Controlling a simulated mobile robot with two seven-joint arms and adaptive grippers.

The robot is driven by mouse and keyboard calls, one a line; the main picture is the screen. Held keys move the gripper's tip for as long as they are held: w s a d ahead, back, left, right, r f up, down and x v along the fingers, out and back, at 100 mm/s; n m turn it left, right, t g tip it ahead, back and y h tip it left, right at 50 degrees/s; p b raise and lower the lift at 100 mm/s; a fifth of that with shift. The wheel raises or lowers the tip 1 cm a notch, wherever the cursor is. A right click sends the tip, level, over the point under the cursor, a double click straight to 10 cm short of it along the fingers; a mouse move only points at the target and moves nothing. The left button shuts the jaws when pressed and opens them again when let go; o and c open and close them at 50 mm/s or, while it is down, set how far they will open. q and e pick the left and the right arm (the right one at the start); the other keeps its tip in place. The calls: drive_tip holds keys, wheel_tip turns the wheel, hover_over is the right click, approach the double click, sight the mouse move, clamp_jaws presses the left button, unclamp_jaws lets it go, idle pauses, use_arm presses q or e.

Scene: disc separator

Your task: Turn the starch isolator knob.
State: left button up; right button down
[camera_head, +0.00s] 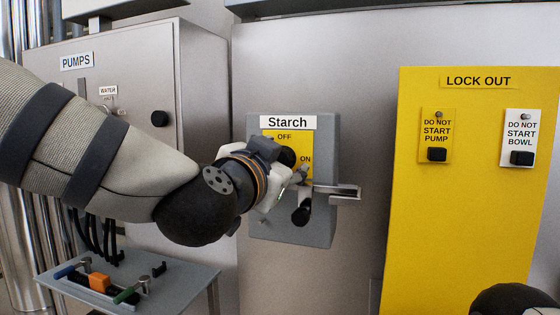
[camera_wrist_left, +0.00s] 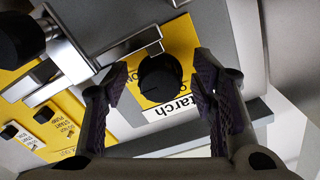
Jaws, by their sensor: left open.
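The grey starch isolator box (camera_head: 258,222) is on the steel cabinet in the middle of the head view, with a white "Starch" label and a yellow OFF/ON plate. Its round black knob (camera_head: 287,156) is partly hidden by my left gripper (camera_head: 296,178). In the left wrist view the knob (camera_wrist_left: 160,80) shows clearly on the yellow plate. My open left gripper (camera_wrist_left: 160,74) has its fingers either side of the knob's line; I cannot tell whether they touch it. My right gripper is not in view.
A metal bracket (camera_head: 338,192) and a black-ended handle (camera_head: 301,215) project from the box below the knob. The yellow lock-out panel (camera_head: 460,230) stands to the right. A PUMPS cabinet (camera_head: 185,85) and a shelf with tools (camera_head: 190,285) are at left.

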use_arm(q)
drive_tip(key=c, duration=1.2)
drive_tip(key=shift+o, duration=0.3)
drive_tip(key=shift+n, duration=3.4)
drive_tip(key=o, duration=1.1)
drive_tip(key=shift+o, duration=0.2)
